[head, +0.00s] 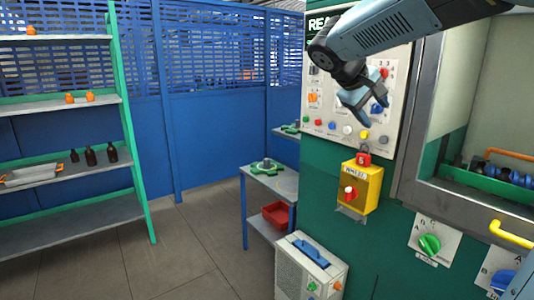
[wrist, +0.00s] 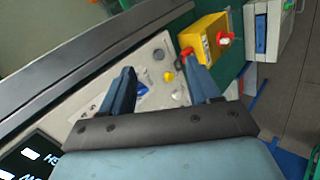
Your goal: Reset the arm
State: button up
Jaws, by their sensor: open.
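My arm reaches in from the top right of the head view. My gripper (head: 366,100) hangs in front of the white control panel (head: 335,112) with its fingers apart and nothing between them. In the wrist view my gripper (wrist: 168,84) shows two blue-grey fingers spread wide, with the panel's buttons (wrist: 168,76) behind the gap. Part of the panel is hidden by the gripper and arm. Three dark amber bottles (head: 91,157) stand on a shelf at the left, far from my gripper.
A yellow box with a red knob (head: 361,188) juts from the green cabinet below my gripper. A window frame (head: 412,120) and yellow handle (head: 511,235) are to the right. A small table (head: 270,180) holds a green part. Open floor (head: 190,250) lies left.

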jog(key=s+a+f+m+y, duration=0.1)
jog(key=s+f+y, duration=0.3)
jog(key=s, duration=0.7)
jog(key=s+a+f+m+y, duration=0.1)
jog(key=s+f+m+y, duration=0.2)
jog(key=s+f, duration=0.6)
jog(key=s+y, duration=0.1)
jog(key=s, duration=0.2)
jog(key=shift+a+t, duration=0.25)
jog(key=shift+t, duration=0.15)
jog(key=shift+c, duration=0.2)
